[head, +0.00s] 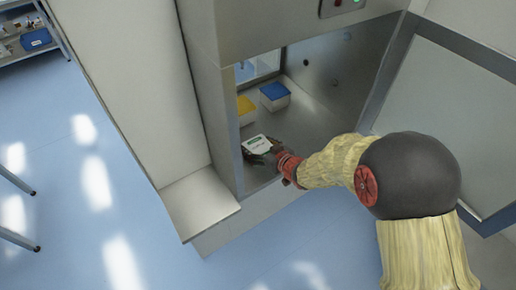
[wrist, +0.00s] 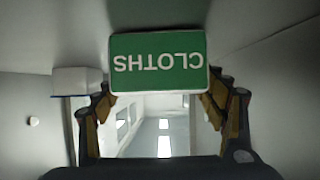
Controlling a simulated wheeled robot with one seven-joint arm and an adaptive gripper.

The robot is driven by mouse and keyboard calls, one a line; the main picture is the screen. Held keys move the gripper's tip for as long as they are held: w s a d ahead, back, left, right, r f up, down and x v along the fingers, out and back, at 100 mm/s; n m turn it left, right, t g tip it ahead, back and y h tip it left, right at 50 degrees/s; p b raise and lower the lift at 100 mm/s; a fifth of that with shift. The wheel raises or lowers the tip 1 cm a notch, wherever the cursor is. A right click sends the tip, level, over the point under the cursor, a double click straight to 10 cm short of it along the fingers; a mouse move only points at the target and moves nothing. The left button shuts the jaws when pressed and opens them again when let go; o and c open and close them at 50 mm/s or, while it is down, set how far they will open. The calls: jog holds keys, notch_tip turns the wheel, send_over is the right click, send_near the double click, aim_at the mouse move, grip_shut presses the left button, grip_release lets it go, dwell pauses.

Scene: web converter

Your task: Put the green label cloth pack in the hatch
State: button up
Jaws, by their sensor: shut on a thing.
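The green label cloth pack (wrist: 158,64) shows in the wrist view with its green label reading "CLOTHS" upside down. My gripper (wrist: 158,100) is shut on it, with one finger at each side of the pack. In the head view the pack (head: 257,144) is white with a green band, at the end of my arm. It is just inside the opening of the hatch (head: 318,128), near its left front edge. I cannot tell whether the pack touches the hatch floor. My gripper (head: 268,156) is partly hidden by the pack in that view.
A white tub with a blue lid (head: 274,91) stands further back on the hatch floor. A yellow-topped container (head: 245,106) stands left of it, partly hidden by the hatch frame. A metal ledge (head: 199,204) juts out left of the opening. The hatch floor on the right is clear.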

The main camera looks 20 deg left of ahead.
jog(key=o, duration=1.3)
jog(key=shift+f, duration=0.1)
jog(key=shift+o, duration=0.5)
